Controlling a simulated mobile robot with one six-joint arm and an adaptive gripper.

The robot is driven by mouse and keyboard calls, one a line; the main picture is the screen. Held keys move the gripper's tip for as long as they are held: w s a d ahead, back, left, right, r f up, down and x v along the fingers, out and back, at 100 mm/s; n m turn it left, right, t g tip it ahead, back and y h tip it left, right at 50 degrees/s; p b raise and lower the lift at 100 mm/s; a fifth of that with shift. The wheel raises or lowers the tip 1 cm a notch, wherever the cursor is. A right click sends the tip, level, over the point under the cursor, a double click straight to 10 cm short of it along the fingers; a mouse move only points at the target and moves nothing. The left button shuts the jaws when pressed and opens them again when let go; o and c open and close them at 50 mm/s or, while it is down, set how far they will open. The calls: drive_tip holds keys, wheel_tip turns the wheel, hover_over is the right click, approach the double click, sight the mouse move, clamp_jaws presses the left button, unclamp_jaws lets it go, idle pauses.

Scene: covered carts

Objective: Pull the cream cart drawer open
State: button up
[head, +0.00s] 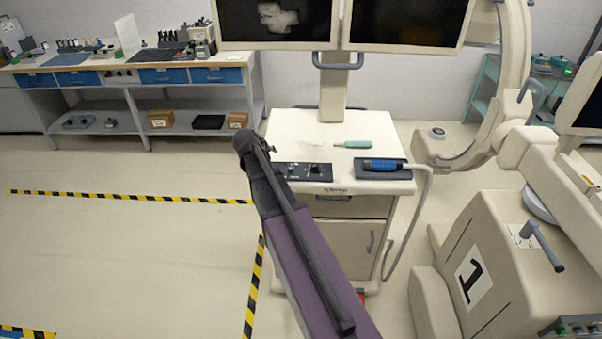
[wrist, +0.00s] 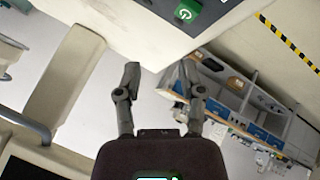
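The cream cart (head: 305,125) stands in the middle of the head view below two monitors. Its drawer (head: 365,207) is at the top of the front and looks closed. The drawer's grey handle (head: 333,198) shows just right of my purple-covered arm, which hides the left part of the cart front. In the wrist view my gripper (wrist: 160,78) is open, its two dark fingers apart with nothing between them. The gripper does not show clearly in the head view. I cannot make out the drawer or its handle in the wrist view.
A lower door (head: 335,247) is under the drawer. A blue-handled probe (head: 385,164) and a teal item (head: 352,144) lie on the cart top; a cable hangs at its right. A bulky cream machine (head: 490,265) stands right. Floor at left is open.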

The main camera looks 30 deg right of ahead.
drive_tip(key=s+a+f+g+y, duration=0.2)
drive_tip(key=s+a+y, duration=0.1)
drive_tip(key=s+a, duration=0.7)
drive_tip(key=s+a+f+n+g+y, duration=0.1)
drive_tip(key=s+a+f+g+y, duration=0.2)
drive_tip(key=s+a, duration=0.7)
drive_tip(key=s, duration=0.4)
drive_tip(key=shift+a+n+y, duration=0.3)
drive_tip(key=shift+a+y, duration=0.1)
